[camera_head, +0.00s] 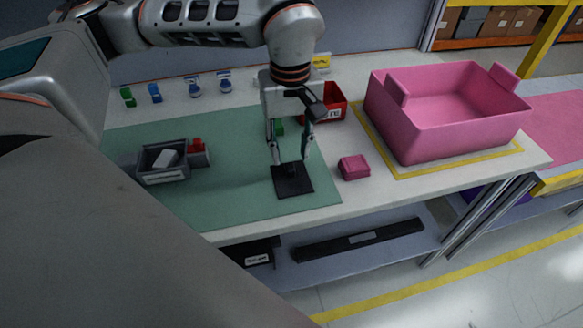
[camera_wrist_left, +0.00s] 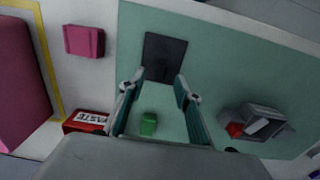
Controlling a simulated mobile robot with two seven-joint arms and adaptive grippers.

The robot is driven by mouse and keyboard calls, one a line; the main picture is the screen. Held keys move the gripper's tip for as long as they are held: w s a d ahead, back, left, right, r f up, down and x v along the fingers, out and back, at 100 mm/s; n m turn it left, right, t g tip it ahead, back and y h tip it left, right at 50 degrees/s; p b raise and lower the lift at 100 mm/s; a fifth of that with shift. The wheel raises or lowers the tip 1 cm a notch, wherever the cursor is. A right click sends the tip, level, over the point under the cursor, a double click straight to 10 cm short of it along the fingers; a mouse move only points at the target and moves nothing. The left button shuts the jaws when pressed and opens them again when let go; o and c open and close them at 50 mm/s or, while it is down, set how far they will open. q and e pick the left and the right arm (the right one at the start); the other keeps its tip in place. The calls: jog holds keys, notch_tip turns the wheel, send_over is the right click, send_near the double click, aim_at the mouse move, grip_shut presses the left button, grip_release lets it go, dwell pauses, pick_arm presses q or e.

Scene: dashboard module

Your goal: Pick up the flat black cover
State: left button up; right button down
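The flat black cover (camera_head: 298,183) is a dark square plate lying on the green mat (camera_head: 235,200) near its front right part. A small dark raised piece shows on its middle. The cover also shows in the left wrist view (camera_wrist_left: 165,50), beyond the fingertips. My left gripper (camera_head: 291,160) points down over the cover, its two fingers apart on either side of the raised piece. In the wrist view the left gripper (camera_wrist_left: 160,80) is open with nothing clearly held. Whether the fingertips touch the cover cannot be told. My right gripper is not in view.
A pink block (camera_head: 354,167) sits right of the cover, beside a large pink bin (camera_head: 430,140). A red waste bin (camera_head: 332,104) and a green block (camera_wrist_left: 148,124) stand behind the gripper. A grey tray (camera_head: 163,178) with parts is left. The mat between is clear.

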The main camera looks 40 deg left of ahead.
aim_at(290, 166)
pick_arm(q)
notch_tip(290, 166, down, 4)
jog(key=shift+a+f, duration=0.15)
jog(key=shift+f, duration=0.1)
grip_shut()
